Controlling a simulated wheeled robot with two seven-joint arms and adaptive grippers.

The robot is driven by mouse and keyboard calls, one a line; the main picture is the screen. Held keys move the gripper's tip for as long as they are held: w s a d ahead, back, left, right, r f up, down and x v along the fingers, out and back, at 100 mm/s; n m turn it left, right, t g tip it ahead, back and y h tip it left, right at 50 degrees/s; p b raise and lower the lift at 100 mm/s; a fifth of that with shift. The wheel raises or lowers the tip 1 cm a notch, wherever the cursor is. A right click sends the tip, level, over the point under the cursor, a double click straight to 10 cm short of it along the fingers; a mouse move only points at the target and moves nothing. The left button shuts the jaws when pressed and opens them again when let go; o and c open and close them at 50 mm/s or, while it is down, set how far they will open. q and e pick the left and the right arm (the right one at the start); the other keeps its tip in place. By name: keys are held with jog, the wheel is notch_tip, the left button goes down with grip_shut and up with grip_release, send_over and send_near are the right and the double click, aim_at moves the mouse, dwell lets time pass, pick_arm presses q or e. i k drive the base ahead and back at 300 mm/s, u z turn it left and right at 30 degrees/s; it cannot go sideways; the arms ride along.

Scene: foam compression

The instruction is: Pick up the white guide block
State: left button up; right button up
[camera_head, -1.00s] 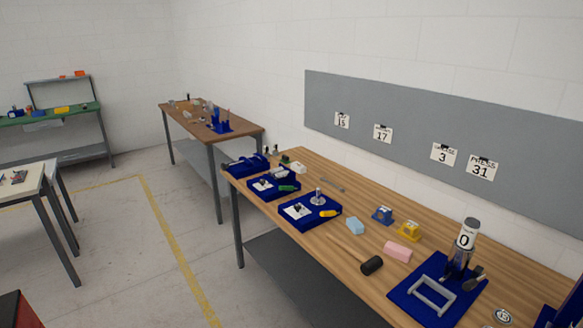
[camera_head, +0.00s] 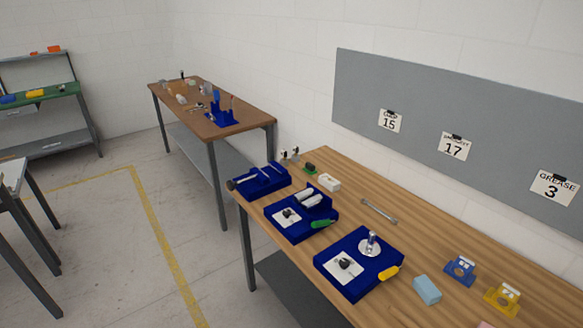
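A small white block (camera_head: 329,183), which looks like the white guide block, lies on the wooden workbench (camera_head: 410,232) near its far left end. It sits behind the blue tray with the green-handled tool and to the right of a small green and dark item (camera_head: 309,168). Nothing covers it. Neither of my grippers shows in the head view.
Blue trays (camera_head: 335,262) line the bench's left side. A metal bar (camera_head: 378,209), light blue block (camera_head: 426,290), blue bracket (camera_head: 460,270) and yellow bracket (camera_head: 502,299) lie to the right. A brown table (camera_head: 190,97) stands behind.

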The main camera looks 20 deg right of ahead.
aim_at(329, 181)
jog(key=z, duration=0.2)
jog(key=i, duration=1.65)
jog(key=z, duration=0.3)
